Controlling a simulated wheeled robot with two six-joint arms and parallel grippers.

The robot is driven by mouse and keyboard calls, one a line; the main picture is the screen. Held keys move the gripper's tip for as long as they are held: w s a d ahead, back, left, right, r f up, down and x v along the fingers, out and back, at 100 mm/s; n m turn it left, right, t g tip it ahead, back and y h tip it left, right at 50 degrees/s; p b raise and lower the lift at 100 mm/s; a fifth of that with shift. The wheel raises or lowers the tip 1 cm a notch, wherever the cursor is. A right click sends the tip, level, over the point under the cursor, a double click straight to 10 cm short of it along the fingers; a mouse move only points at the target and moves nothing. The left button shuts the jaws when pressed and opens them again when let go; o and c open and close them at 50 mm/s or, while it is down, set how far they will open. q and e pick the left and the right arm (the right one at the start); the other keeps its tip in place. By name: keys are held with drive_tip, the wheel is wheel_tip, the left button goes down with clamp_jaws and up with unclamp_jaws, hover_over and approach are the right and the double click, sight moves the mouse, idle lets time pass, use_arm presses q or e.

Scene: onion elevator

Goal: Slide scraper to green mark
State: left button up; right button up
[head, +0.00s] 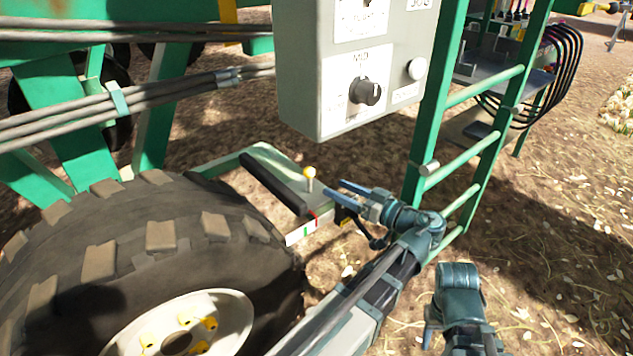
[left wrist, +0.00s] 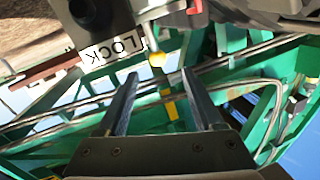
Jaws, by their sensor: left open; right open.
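A dark bar (head: 275,184), apparently the scraper, lies along a green frame beside the tyre. A white scale plate (head: 302,230) at the bar's near end carries a green mark (head: 306,231) and a red one, with a red pointer (head: 315,216) close by. My left gripper (head: 334,188) is open and empty, just right of the knob. In the left wrist view the knob (left wrist: 157,59) lies just beyond and between the fingertips. My right gripper (head: 430,332) is open and empty, lower right.
The large tyre (head: 150,235) fills the lower left. A grey control box (head: 365,75) with a black dial hangs above my left gripper. A green ladder (head: 470,145) stands to the right. A LOCK label (left wrist: 112,48) shows in the left wrist view. Open straw-strewn ground lies at right.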

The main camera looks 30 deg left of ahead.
use_arm(q)
drive_tip(key=shift+w+d, duration=0.1)
drive_tip(key=shift+w, duration=0.1)
hover_over(301, 187)
idle(0.6)
drive_tip(key=shift+s, duration=0.1)
clamp_jaws()
idle(1.3)
